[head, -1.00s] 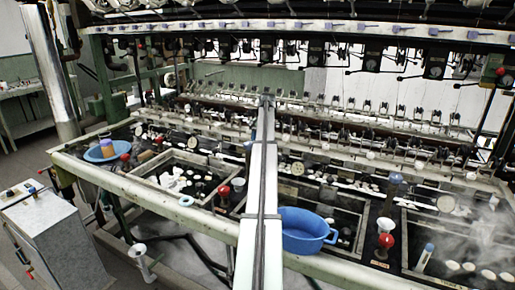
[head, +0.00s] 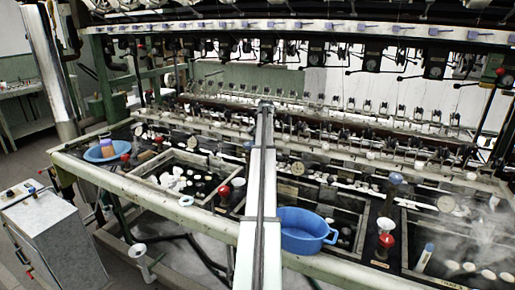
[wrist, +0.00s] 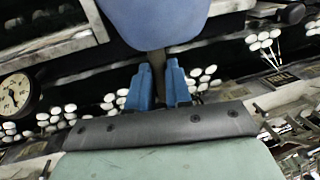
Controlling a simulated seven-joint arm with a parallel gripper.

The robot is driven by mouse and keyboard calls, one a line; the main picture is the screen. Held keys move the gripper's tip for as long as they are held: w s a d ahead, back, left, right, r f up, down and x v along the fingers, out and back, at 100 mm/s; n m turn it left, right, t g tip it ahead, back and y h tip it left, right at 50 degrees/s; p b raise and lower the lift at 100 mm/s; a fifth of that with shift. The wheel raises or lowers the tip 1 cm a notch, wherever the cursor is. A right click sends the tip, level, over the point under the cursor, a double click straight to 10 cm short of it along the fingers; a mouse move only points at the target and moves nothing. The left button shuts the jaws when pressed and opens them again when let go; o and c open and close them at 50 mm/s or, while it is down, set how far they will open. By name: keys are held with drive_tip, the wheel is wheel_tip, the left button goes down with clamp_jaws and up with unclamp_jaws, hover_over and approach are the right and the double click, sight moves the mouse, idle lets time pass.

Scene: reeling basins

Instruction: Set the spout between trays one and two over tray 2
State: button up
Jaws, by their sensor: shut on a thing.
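In the wrist view, the two blue fingers of my gripper (wrist: 158,85) are closed on the dark stem of the spout (wrist: 157,62). A large blue rounded piece of it fills the top of the picture. A sunken tray (head: 140,181) with white and dark round pieces lies left of the arm. Another tray (head: 403,240) steams at the right. Tray numbers are not readable, and the spout's outlet is not visible.
A blue basin (head: 302,238) stands right of my arm on the front edge. Another blue-topped post (head: 395,178) and red-knobbed funnels (head: 385,242) (head: 223,192) stand between trays. A blue bowl (head: 104,153) is at the far left. Reeling machinery runs along the back.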

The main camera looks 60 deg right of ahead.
clamp_jaws()
drive_tip(key=shift+s, duration=0.15)
drive_tip(key=s+a+m+g+h, duration=0.2)
drive_tip(key=s+a+m, duration=0.4)
drive_tip(key=m, duration=1.2)
drive_tip(key=shift+s+a, duration=0.4)
drive_tip(key=shift+a, duration=0.6)
drive_tip(key=o, duration=0.6)
unclamp_jaws()
